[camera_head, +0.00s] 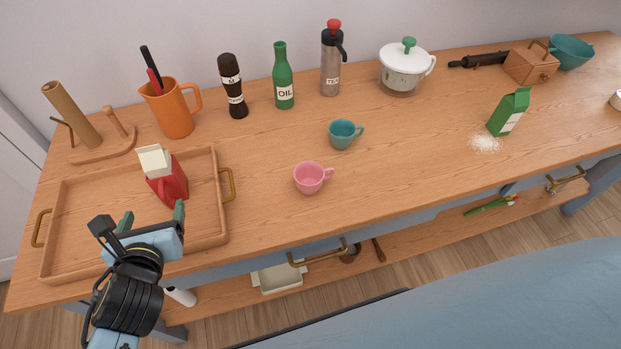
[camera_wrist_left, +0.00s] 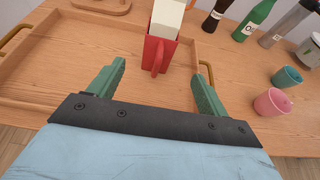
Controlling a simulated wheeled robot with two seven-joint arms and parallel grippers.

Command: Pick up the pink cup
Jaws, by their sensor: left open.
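The pink cup (camera_head: 309,178) stands upright on the wooden counter, right of the tray, with its handle to the right. In the left wrist view the pink cup (camera_wrist_left: 272,102) is at the right, beyond the right finger. My left gripper (camera_head: 152,217) is over the tray, left of the cup and apart from it. Its green fingers (camera_wrist_left: 158,82) are spread and nothing is between them. My right gripper is not in either view.
A teal cup (camera_head: 343,134) stands behind the pink cup. An oil bottle (camera_head: 283,84) and orange jug (camera_head: 174,111) stand farther back.

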